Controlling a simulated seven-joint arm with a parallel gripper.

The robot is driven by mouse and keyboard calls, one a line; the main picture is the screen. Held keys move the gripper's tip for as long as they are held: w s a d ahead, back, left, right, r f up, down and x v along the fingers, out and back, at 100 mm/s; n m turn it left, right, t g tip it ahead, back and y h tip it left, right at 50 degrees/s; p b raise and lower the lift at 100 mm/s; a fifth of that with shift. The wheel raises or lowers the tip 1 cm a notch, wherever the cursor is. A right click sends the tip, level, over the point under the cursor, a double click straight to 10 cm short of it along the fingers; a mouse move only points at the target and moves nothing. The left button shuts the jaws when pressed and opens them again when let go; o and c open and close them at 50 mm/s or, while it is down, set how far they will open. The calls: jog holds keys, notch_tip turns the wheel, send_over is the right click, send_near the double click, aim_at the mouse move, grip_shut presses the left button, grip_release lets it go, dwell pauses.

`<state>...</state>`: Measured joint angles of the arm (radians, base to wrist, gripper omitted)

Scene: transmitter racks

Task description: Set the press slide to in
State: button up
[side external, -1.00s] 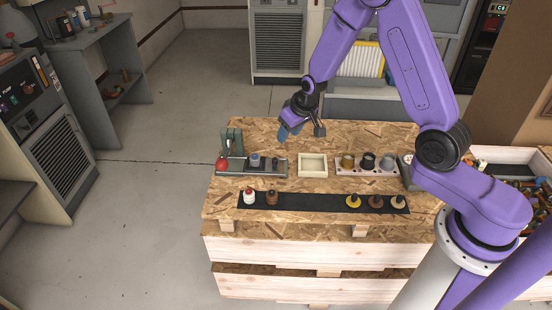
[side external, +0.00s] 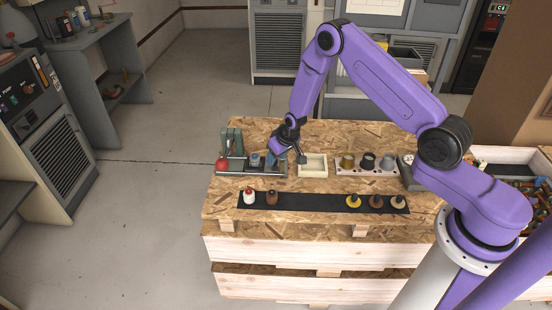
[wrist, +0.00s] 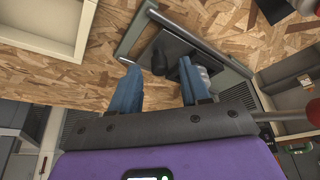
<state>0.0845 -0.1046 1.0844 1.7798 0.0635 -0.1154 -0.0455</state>
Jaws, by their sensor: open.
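The press (side external: 231,140) is a grey-green fixture at the left end of the wooden crate top, with a red ball handle (side external: 222,165). Its slide (side external: 250,173) is a low grey plate on rails running right from the press. A blue-topped metal cylinder (side external: 255,160) stands on it. A dark knob (wrist: 160,62) on the plate shows in the wrist view, lying between and ahead of my fingertips. My gripper (wrist: 157,88) is open, its blue fingers apart. In the side view my gripper (side external: 276,154) is low over the slide's right end and partly hides the knob. Contact cannot be told.
A cream square tray (side external: 312,172) sits just right of my gripper. A pale rack (side external: 366,171) with several cups is further right. A black strip (side external: 312,202) with several small bottles runs along the front. The board behind is clear.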

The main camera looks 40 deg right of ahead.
aim_at(253, 157)
jog(key=shift+x, duration=0.75)
grip_shut()
jog(key=shift+w+a, duration=2.7)
jog(key=shift+w, duration=0.05)
jog(key=shift+w+a, duration=0.35)
jog(key=shift+a, duration=0.1)
